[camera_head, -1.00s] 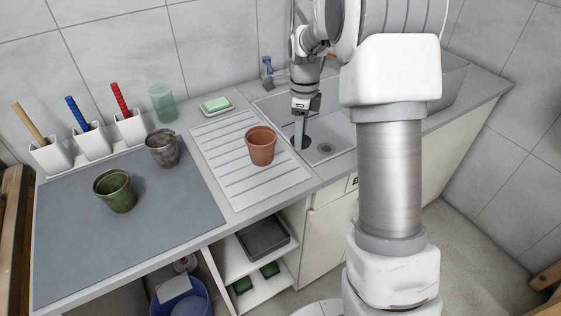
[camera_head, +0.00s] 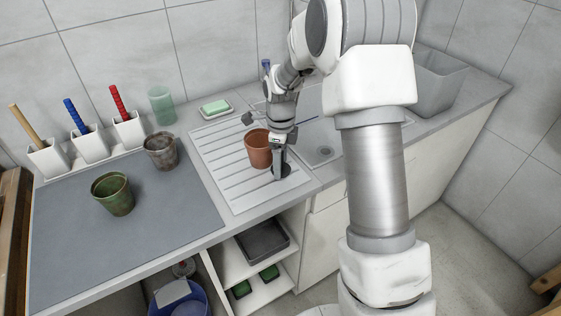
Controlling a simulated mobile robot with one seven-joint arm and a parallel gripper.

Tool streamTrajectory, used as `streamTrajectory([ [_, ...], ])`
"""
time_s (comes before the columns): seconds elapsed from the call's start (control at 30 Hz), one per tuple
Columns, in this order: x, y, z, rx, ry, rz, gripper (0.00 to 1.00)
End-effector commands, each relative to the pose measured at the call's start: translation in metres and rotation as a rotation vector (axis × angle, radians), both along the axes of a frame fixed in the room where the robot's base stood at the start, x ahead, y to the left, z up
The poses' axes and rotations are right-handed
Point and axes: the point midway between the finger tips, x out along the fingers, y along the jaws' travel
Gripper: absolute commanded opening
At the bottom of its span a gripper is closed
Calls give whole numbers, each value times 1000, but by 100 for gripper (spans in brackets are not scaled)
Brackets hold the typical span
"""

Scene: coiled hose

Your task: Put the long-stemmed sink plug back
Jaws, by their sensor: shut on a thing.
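My gripper (camera_head: 279,157) points down over the ribbed draining board, just right of the terracotta pot (camera_head: 257,149). It is shut on the sink plug (camera_head: 282,172), a dark thing with a wide round lower end, below the fingers. The stem is mostly hidden by the fingers. I cannot tell whether the plug touches the board or hangs just above it. The sink basin (camera_head: 345,140) lies to the right, partly hidden by my arm.
The terracotta pot stands close beside my gripper. A green pot (camera_head: 113,194) and a brown pot (camera_head: 161,150) stand on the grey mat (camera_head: 75,240). A soap dish (camera_head: 217,108), green tumbler (camera_head: 162,104) and white holders stand along the back. The left part of the draining board (camera_head: 222,172) is clear.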

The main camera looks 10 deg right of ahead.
Motion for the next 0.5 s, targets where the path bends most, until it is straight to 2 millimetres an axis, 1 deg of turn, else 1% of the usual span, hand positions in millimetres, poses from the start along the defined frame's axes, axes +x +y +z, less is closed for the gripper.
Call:
streamTrajectory([
  [0.07, 0, 0, -3, 0, 0, 1, 15],
  [0.1, 0, 0, -4, 0, 0, 1, 72],
  [0.17, 0, 0, -3, 0, 0, 1, 83],
  [0.2, 0, 0, -3, 0, 0, 1, 90],
  [0.27, 0, 0, -3, 0, 0, 0, 100],
  [0.5, 0, 0, -2, 0, 0, 0, 100],
])
